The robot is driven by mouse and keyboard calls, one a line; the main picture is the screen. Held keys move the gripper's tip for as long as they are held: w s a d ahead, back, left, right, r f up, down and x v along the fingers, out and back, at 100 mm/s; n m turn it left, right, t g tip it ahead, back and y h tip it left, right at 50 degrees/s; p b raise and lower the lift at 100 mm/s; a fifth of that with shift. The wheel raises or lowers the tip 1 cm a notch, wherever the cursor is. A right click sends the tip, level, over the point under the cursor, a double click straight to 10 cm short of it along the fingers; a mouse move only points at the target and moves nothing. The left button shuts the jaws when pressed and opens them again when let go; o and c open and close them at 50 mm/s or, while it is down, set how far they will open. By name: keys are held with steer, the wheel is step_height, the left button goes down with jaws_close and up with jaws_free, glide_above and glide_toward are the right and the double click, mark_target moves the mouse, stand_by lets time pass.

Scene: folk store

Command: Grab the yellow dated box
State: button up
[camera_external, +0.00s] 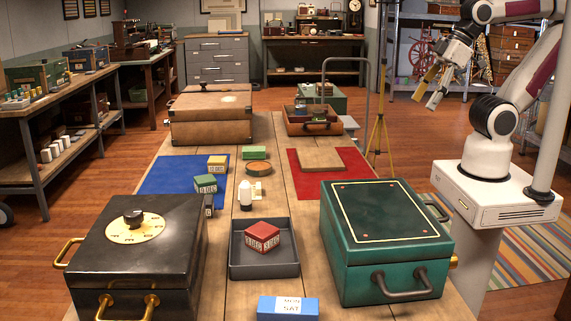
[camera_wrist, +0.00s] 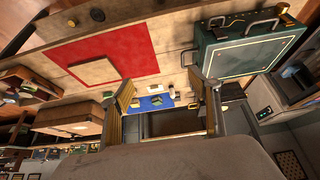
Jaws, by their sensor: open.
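The yellow dated box (camera_external: 217,163) sits on the far right part of the blue mat (camera_external: 165,182) on the long wooden table, with a pale label band on its side. A green dated box (camera_external: 205,184) is just in front of it, on the same mat. My gripper (camera_external: 432,88) is raised to the right of the table, well apart from the yellow box, with its two fingers spread and nothing between them. In the wrist view, my gripper (camera_wrist: 160,82) frames the distant blue mat (camera_wrist: 150,104); the small boxes there are too small to tell apart.
A black safe box (camera_external: 135,250) and a green case (camera_external: 385,240) stand at the table's front. Between them is a grey tray (camera_external: 264,268) with a red dated box (camera_external: 262,236). A red mat (camera_external: 310,180) with a wooden board (camera_external: 320,160) lies on the right. A brown case (camera_external: 212,118) stands behind.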

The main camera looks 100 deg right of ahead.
steer(key=w+d+f+t+h, duration=0.1)
steer(key=w+d, duration=0.4)
steer(key=w, duration=0.6)
steer(key=w+d+f+m+t+h, duration=0.15)
steer(key=w+d, duration=0.35)
steer(key=w, duration=0.7)
steer(key=w+d+t, duration=0.2)
steer(key=w+d, duration=0.2)
steer(key=w, duration=0.7)
steer(key=w+d+f+t, duration=0.2)
steer(key=w+d+f, duration=0.5)
steer(key=w+f, duration=0.35)
steer(key=t+y, duration=0.1)
glide_toward(226, 161)
steer(key=shift+w+r+n, duration=0.1)
steer(key=shift+w+n, duration=0.15)
steer(key=shift+w, duration=0.6)
steer(key=shift+w+d+f+t, duration=0.1)
steer(key=shift+f+t, duration=0.15)
steer(key=shift+f, duration=0.4)
steer(key=shift+w, duration=0.1)
steer(key=shift+x, duration=1.15)
